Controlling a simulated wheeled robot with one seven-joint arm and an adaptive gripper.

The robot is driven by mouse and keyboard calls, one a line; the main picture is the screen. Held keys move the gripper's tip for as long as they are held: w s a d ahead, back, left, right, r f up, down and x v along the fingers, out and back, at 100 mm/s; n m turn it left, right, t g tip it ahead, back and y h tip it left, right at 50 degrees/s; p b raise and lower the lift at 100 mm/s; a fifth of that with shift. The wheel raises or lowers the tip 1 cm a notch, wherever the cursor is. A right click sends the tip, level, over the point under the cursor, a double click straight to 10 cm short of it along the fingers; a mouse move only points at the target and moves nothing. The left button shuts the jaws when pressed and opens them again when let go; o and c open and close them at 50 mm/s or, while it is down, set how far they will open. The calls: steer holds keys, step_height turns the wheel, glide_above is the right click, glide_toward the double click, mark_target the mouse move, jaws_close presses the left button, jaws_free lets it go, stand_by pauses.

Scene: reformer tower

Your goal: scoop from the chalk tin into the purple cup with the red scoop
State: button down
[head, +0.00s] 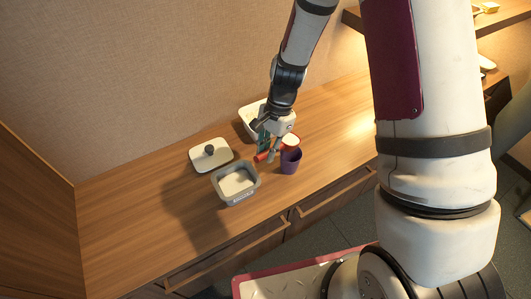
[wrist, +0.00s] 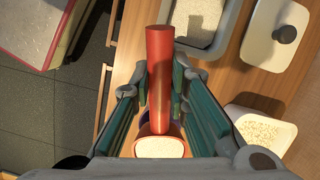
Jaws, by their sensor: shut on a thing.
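The red scoop (wrist: 160,75) is held by its handle between the teal pads of my gripper (wrist: 158,95). Its bowl (head: 291,141) holds white powder, which also shows in the wrist view. In the head view my gripper (head: 270,148) is above the counter, with the bowl at the back of the purple cup's (head: 291,163) rim; the exact gap cannot be told. The cup stands upright, and in the wrist view it is mostly hidden behind the scoop. The grey tin (head: 252,190), apparently the chalk tin, stands open to the cup's left with pale powder inside.
A white lid with a dark knob (head: 210,153) lies left of my gripper. A white tub (head: 246,112) stands behind my gripper; in the wrist view it holds pale grains (wrist: 262,128). The wooden counter (head: 125,225) is clear at the left. Drawers line its front.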

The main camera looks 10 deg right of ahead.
steer(key=shift+w+d+r+g+y, duration=0.4)
steer(key=shift+d+r+g+y, duration=0.2)
steer(key=shift+y, duration=0.2)
steer(key=shift+w+d+r+g+y, duration=0.35)
steer(key=shift+d+r+g+y, duration=0.15)
steer(key=shift+r+y, duration=0.25)
steer(key=shift+w+d+r+g+y+b, duration=0.15)
steer(key=shift+w+d+r+g+y, duration=0.25)
steer(key=shift+d+y, duration=0.3)
steer(key=shift+w+d+r+g+y+b, duration=0.15)
steer(key=shift+w+d+r+g+y, duration=0.2)
steer(key=shift+d+r+y, duration=0.25)
steer(key=shift+w+d+r+g+y+b, duration=0.35)
steer(key=shift+w+d+g+y+b, duration=0.15)
steer(key=shift+d+y, duration=0.15)
steer(key=shift+w+d+r+g+y+b, duration=0.35)
steer(key=shift+d+y+b, duration=0.1)
steer(key=shift+d+y, duration=0.15)
steer(key=w+d+y+b, duration=0.1)
steer(key=d+g+y+b, duration=0.1)
steer(key=b, duration=0.1)
steer(key=shift+w+d+r, duration=0.15)
steer(key=shift+w+d, duration=0.2)
steer(key=shift+w, duration=0.05)
